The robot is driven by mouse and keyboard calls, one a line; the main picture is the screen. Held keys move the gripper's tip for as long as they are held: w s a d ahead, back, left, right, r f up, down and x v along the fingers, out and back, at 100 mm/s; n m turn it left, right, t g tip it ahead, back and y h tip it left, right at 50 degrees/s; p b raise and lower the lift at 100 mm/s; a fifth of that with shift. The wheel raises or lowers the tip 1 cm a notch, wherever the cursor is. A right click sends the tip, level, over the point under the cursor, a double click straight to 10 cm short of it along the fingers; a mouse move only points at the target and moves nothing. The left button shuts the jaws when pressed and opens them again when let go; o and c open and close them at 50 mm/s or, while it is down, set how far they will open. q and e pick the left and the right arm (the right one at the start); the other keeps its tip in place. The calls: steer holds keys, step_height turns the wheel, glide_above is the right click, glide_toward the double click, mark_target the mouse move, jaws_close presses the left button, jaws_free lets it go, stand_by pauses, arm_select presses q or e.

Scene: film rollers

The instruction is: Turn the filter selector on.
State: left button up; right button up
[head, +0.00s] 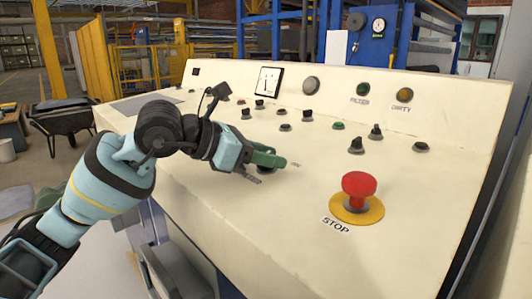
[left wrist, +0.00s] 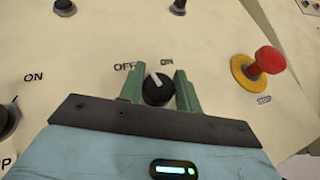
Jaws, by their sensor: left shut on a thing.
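The selector is a black round knob (left wrist: 157,90) with a white pointer line, set in the cream panel. OFF is printed up-left of it and ON above it in the left wrist view. The pointer tilts slightly left, between the two labels. My left gripper (left wrist: 158,88) has its green fingers on either side of the knob and is shut on it. In the head view the left gripper (head: 268,160) reaches down to the panel front and largely hides the knob. My right gripper is not in view.
A red STOP button (head: 359,188) on a yellow base stands to the right on the cream console (head: 300,225). Several other black knobs, such as one (head: 356,145), stand farther back. A green lamp (head: 362,89) labelled FILTER and an amber lamp (head: 404,95) labelled DIRTY are on the upright panel.

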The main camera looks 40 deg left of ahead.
arm_select(q)
steer(key=shift+r+m+g+h+p, duration=0.15)
steer(key=shift+m+g+h+p, duration=0.35)
steer(key=shift+m+h, duration=0.4)
steer(key=m+g+h+p, duration=0.2)
steer(key=m, duration=0.1)
steer(key=shift+r, duration=0.15)
steer(key=shift+m+g+h+p, duration=0.7)
steer(key=shift+m+g, duration=0.1)
steer(key=shift+m, duration=0.1)
steer(key=shift+m+g+h+p, duration=0.4)
steer(key=shift+m+g+p, duration=0.25)
steer(key=shift+m+g, duration=0.35)
steer(key=shift+f+m+g+p, duration=0.2)
steer(key=shift+m+g+p, duration=0.1)
steer(key=shift+m+g, duration=0.2)
steer(key=shift+s+h, duration=0.1)
steer(key=shift+h, duration=0.2)
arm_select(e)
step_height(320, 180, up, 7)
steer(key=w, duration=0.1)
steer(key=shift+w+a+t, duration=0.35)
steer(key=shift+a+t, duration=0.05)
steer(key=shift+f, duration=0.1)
